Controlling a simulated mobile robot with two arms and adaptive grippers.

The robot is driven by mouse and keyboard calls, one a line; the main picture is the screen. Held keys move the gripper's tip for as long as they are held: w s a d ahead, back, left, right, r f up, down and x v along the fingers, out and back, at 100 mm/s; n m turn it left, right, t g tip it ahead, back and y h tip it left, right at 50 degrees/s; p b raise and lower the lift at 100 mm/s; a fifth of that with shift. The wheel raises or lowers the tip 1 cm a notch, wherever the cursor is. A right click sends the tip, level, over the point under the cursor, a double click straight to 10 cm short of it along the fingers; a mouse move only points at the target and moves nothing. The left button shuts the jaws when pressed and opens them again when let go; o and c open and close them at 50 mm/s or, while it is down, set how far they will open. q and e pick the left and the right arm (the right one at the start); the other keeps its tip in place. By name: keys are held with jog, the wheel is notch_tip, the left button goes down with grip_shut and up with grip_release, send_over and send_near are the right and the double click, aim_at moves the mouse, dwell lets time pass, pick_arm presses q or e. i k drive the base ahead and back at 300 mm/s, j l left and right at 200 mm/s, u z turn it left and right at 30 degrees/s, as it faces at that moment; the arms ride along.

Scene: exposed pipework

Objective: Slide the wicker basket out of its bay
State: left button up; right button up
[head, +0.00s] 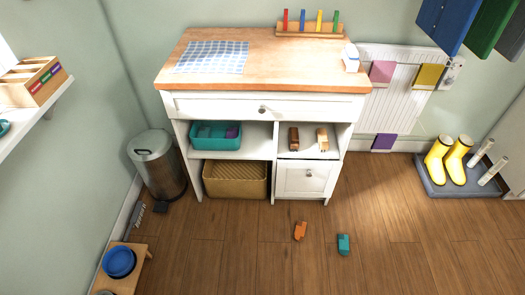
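The wicker basket (236,181) is tan and sits in the lower left bay of a white cabinet (283,201) with a wooden top. Its front face shows below the shelf, and it looks to be inside the bay. A teal bin (213,136) with something purple in it stands on the shelf above. To the basket's right is a small white door or drawer front (303,179) with a knob. Neither of my grippers shows in the head view.
A metal trash can (157,165) stands close to the cabinet's left side. An orange toy (300,230) and a teal toy (343,244) lie on the floor in front, to the right. Pet bowls (119,262) are at lower left. Floor directly before the basket is clear.

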aim_at(237, 172)
jog(key=i+j+z, duration=0.15)
jog(key=i, duration=0.25)
jog(key=i+j+z, duration=0.2)
jog(key=i, duration=0.15)
jog(key=i+j+z, duration=0.15)
jog(key=i, duration=0.2)
